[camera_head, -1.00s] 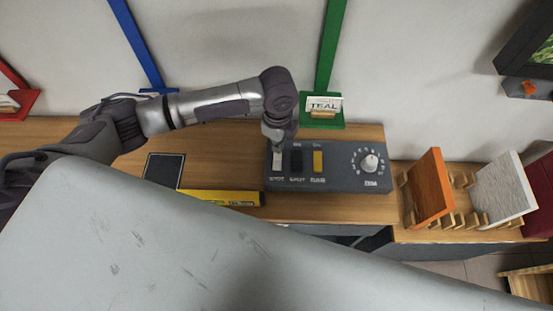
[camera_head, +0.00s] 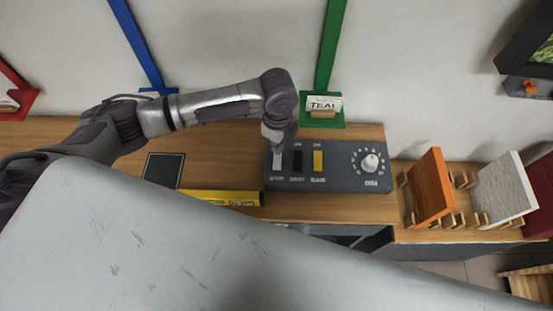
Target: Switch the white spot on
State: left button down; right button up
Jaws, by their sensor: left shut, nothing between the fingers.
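A dark grey control box (camera_head: 336,180) lies on the wooden counter. It carries a white rocker switch (camera_head: 278,160), a black switch (camera_head: 297,160), a yellow switch (camera_head: 318,161) and a round white dial (camera_head: 370,162). My left gripper (camera_head: 278,145) is shut and empty, pointing down at the far end of the white switch. It covers that end, so I cannot tell whether it touches the switch. The labels under the switches are too blurred to read surely. My right gripper is not in view.
A yellow box (camera_head: 222,198) and a dark flat panel (camera_head: 164,170) lie left of the control box. A green stand with a TEAL card (camera_head: 323,104) is behind it. A rack with orange (camera_head: 429,187) and white (camera_head: 503,188) boards stands right.

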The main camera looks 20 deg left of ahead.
pick_arm(q)
jog(key=shift+f+b, duration=0.5)
jog(key=shift+f, duration=0.8)
dwell(0.4)
notch_tip(320, 180, up, 7)
jog(key=p, duration=0.8)
jog(key=shift+r, duration=0.1)
dwell(0.3)
jog(key=shift+s, duration=0.15)
